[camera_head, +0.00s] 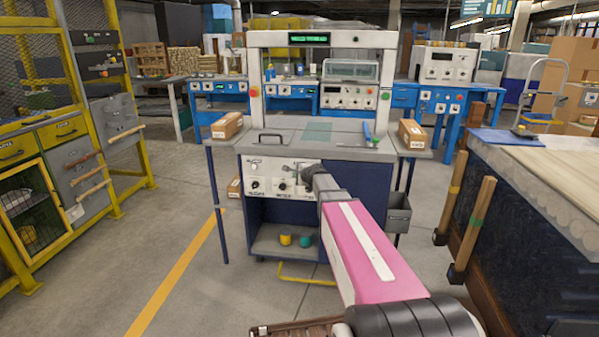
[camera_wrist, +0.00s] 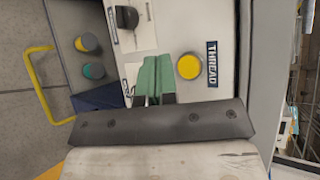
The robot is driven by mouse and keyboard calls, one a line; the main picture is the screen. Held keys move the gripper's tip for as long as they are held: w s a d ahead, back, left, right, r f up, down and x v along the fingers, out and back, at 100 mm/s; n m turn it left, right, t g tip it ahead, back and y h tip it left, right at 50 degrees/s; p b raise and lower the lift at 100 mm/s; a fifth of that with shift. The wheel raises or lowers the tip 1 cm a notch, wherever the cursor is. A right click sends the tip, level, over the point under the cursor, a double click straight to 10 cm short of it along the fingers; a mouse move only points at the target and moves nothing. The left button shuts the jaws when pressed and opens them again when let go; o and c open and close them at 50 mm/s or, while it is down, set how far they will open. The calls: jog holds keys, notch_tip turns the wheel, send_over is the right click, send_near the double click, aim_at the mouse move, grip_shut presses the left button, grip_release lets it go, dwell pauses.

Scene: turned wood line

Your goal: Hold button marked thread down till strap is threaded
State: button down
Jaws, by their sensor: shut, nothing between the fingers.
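The yellow round button (camera_wrist: 190,66) sits on a white panel, with a dark label reading THREAD (camera_wrist: 212,65) just to its right in the wrist view. My gripper (camera_wrist: 157,65) has green fingers that are shut and empty. Its tips are at the panel just left of the button; I cannot tell whether they touch the panel. In the head view my arm reaches to the front panel (camera_head: 262,168) of the strapping machine (camera_head: 320,134), and it hides the button there. The machine's arch has a lit green display (camera_head: 309,39), too small to read surely. I see no strap clearly.
A black knob (camera_wrist: 127,17) is on the panel left of my fingers. Boxes (camera_head: 227,126) flank the machine top.

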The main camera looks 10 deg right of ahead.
jog(key=shift+w+d, duration=0.2)
jog(key=shift+w, duration=0.45)
jog(key=shift+w+d, duration=0.2)
jog(key=shift+w, duration=0.4)
jog(key=shift+w, duration=0.1)
dwell(1.0)
jog(key=shift+w+d, duration=0.1)
jog(key=shift+w, duration=0.2)
jog(key=shift+w+d, duration=0.15)
jog(key=shift+w, duration=0.2)
dwell(1.7)
jog(key=shift+s+a, duration=0.25)
jog(key=shift+s, duration=0.5)
jog(key=shift+s, duration=0.1)
jog(key=s, duration=0.1)
jog(key=s+a, duration=0.1)
jog(key=s, duration=0.2)
jog(key=shift+s+a, duration=0.3)
